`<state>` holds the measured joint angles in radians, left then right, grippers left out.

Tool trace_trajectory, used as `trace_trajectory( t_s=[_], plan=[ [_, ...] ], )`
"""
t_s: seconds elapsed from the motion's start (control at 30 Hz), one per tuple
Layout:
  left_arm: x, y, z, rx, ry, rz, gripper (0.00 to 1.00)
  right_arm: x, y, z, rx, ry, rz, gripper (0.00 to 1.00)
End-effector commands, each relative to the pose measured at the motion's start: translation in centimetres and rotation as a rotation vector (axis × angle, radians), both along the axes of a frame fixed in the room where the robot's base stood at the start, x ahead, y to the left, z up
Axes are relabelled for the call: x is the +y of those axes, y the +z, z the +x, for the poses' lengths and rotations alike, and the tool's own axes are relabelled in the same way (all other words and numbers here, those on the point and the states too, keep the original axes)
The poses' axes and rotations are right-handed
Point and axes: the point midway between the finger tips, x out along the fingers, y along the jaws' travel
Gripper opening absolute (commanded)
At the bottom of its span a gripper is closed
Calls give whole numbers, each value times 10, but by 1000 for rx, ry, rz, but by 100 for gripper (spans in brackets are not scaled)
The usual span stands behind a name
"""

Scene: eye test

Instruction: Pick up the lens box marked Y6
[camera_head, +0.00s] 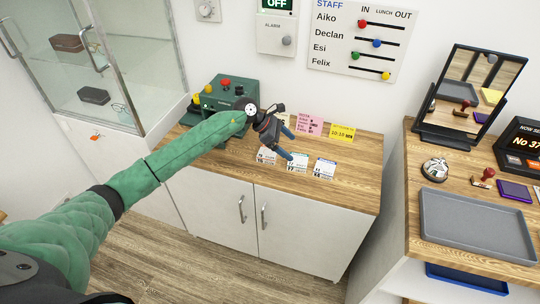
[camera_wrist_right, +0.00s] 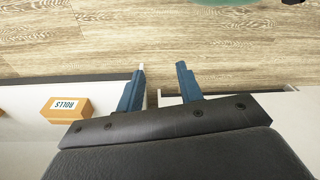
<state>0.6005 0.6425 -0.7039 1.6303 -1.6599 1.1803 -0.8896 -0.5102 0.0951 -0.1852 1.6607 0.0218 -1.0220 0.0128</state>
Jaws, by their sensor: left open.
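Three small white lens boxes stand in a row on the wooden counter in the head view: a left one (camera_head: 266,157), a middle one (camera_head: 297,162) and a right one (camera_head: 324,168). Their marks are too small for me to tell which is Y6. My left gripper (camera_head: 290,146) is open, its blue fingers over the counter near the left and middle boxes; it partly hides them. I see nothing held in it. My right gripper (camera_wrist_right: 160,66) is open and empty in the right wrist view, with floor beyond its fingertips.
A green machine (camera_head: 225,95) stands at the counter's back left. Pink (camera_head: 309,125) and yellow (camera_head: 343,133) notes stand behind the boxes. A grey tray (camera_head: 477,224) and a mirror (camera_head: 470,92) are on the right-hand table.

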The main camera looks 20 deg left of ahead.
Motion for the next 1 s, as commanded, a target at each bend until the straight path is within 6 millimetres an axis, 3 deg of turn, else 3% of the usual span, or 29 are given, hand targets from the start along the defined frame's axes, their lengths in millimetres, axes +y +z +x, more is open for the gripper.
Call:
trace_trajectory(
  t_s=[0.1, 0.2, 0.33, 0.47, 0.57, 0.83, 1.0],
  plan=[
    [52, -2, 15, -8, -73, 211, 91, -2, 0, -1, 2, 1, -2, 36],
    [84, 0, 22, -1, -112, 334, 91, 0, 1, -1, 2, -1, 0, 36],
    [107, 1, 26, 11, -138, 416, 91, 4, 2, 0, 1, -3, 5, 36],
    [109, -5, 26, 17, -145, 434, 91, 10, 4, 5, -11, -6, 13, 36],
    [105, -14, 25, 16, -145, 432, 91, 6, -14, 5, -13, -4, 6, 36],
    [100, -24, 25, 16, -144, 430, 91, 0, -29, 2, -20, -1, 0, 36],
    [95, -34, 22, 16, -143, 429, 91, -6, -48, -4, -30, 3, -7, 36]
  ],
)
